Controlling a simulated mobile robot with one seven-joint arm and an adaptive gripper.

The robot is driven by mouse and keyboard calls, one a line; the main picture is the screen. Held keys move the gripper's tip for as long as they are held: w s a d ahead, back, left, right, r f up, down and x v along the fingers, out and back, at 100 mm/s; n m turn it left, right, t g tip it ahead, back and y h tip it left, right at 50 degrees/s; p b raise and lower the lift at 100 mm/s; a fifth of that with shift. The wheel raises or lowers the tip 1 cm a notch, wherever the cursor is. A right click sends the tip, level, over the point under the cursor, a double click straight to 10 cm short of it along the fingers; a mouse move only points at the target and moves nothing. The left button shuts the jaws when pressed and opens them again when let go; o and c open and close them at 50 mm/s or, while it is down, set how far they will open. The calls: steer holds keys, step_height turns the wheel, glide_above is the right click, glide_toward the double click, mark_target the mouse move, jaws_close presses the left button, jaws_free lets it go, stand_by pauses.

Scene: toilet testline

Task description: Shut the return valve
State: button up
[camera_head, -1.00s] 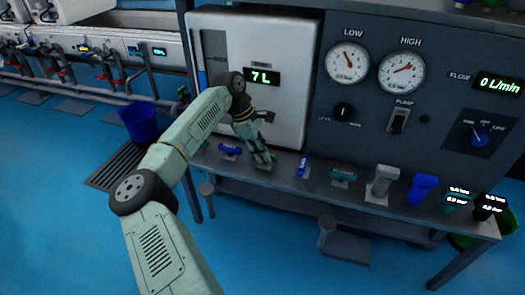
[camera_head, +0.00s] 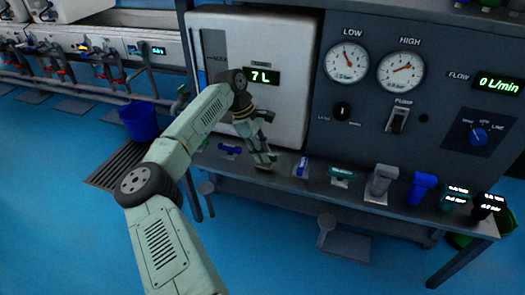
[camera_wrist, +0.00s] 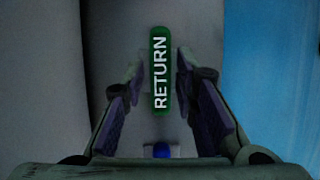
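The return valve's green handle (camera_wrist: 160,70), marked RETURN in white, shows in the wrist view with its long side running up and down the picture. My gripper (camera_wrist: 160,92) is open, with one finger to the left of the handle and one to the right. Narrow gaps show between the fingertips and the handle. In the head view my gripper (camera_head: 264,158) points down at the bench below the tank, and the return handle is mostly hidden by it.
A blue handle (camera_head: 229,149) lies left of my gripper and another blue handle (camera_head: 302,166) right of it on the bench (camera_head: 330,187). The white tank (camera_head: 290,100) stands close behind. A blue part (camera_wrist: 162,151) shows near the gripper base in the wrist view.

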steer(key=shift+o, duration=0.8)
steer(key=v, duration=1.2)
